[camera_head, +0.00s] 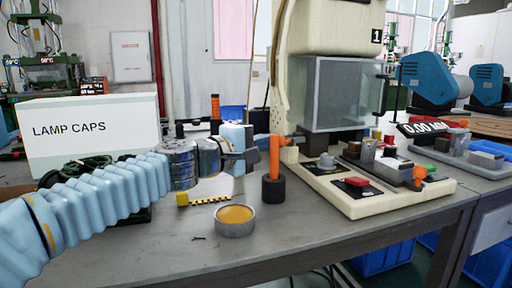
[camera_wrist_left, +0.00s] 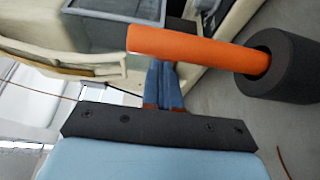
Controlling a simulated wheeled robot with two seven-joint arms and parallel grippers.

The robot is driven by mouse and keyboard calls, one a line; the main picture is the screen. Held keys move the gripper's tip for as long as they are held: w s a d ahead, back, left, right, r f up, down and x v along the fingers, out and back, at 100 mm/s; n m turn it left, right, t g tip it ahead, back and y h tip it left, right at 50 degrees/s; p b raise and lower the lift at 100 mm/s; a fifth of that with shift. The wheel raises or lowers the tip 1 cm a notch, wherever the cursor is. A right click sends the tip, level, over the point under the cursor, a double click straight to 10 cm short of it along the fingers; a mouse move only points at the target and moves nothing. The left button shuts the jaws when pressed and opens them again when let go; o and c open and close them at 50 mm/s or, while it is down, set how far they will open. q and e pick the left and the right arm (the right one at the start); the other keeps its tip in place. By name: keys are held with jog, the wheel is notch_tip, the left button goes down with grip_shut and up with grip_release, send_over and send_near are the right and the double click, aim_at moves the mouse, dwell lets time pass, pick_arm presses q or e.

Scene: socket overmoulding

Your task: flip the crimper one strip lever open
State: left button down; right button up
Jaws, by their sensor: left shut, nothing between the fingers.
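Crimper one (camera_head: 335,95) is the cream machine marked 1, with a clear guard. On its left side hangs an orange strip lever (camera_head: 275,157), upright, with a thick black grip (camera_head: 273,191) at its lower end. In the left wrist view the lever (camera_wrist_left: 190,45) crosses just beyond my fingers, its black grip (camera_wrist_left: 285,63) at the right. My left gripper (camera_head: 254,158) is shut and empty, close beside the lever's left side. Its fingertips (camera_wrist_left: 163,75) meet the lever's edge in the wrist view; I cannot tell whether they touch. My right gripper is not in view.
A round tin with yellow contents (camera_head: 235,218) stands in front on the grey bench (camera_head: 290,240). A yellow-black strip (camera_head: 212,200) lies behind it. A LAMP CAPS box (camera_head: 95,130) stands left. Fixtures with small blocks (camera_head: 372,180) fill the crimper's base. Front bench is mostly clear.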

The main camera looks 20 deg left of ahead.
pick_arm(q)
jog(key=shift+s+d+b, duration=0.3)
jog(key=shift+d, duration=0.55)
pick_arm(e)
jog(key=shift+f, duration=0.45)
